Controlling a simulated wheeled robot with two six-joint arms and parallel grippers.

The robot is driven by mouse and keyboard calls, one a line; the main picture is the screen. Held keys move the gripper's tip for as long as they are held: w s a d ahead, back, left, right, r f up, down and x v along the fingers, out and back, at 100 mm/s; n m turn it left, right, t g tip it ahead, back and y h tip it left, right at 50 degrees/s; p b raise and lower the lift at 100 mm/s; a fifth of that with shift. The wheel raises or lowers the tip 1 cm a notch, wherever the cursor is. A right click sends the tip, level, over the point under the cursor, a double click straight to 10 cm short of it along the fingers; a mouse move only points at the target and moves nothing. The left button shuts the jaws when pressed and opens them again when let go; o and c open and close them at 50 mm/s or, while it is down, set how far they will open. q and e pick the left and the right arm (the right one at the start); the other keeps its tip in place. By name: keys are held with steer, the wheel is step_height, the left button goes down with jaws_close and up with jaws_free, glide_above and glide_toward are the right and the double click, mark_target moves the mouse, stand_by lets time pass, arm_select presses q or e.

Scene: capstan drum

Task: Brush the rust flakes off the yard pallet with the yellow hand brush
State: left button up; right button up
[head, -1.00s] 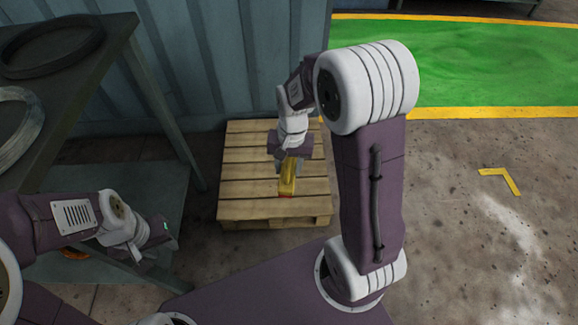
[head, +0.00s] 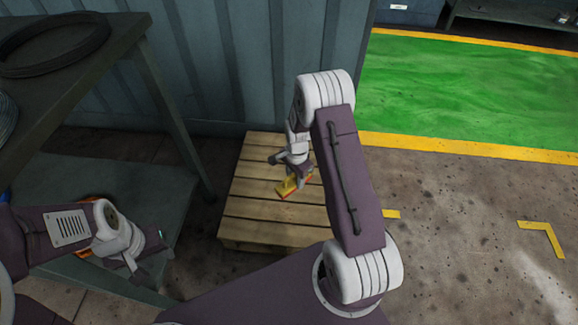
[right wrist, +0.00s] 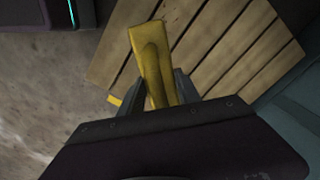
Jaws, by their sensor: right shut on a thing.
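The yellow hand brush (head: 288,186) is in my right gripper (head: 300,178), low over the middle of the yard pallet (head: 262,207). A red-orange edge shows along its lower side in the head view. In the right wrist view the fingers of the right gripper (right wrist: 165,92) are shut on the brush (right wrist: 150,55), with the pallet slats (right wrist: 215,30) behind it. I cannot tell whether the brush touches the slats. No rust flakes can be made out. My left gripper (head: 150,255) is at the lower left, away from the pallet; its fingers are too unclear to judge.
A dark metal table (head: 120,45) with a black ring (head: 60,45) on top stands at the left, with a lower shelf (head: 165,195). A blue-grey corrugated wall (head: 240,70) rises behind the pallet. Concrete floor (head: 460,220) lies open to the right.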

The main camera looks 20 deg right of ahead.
step_height(320, 180, down, 11)
steer(key=s+b, duration=0.2)
steer(key=b, duration=0.3)
steer(key=shift+s+d+b, duration=0.15)
steer(key=shift+s+b, duration=0.05)
steer(key=shift+b, duration=0.1)
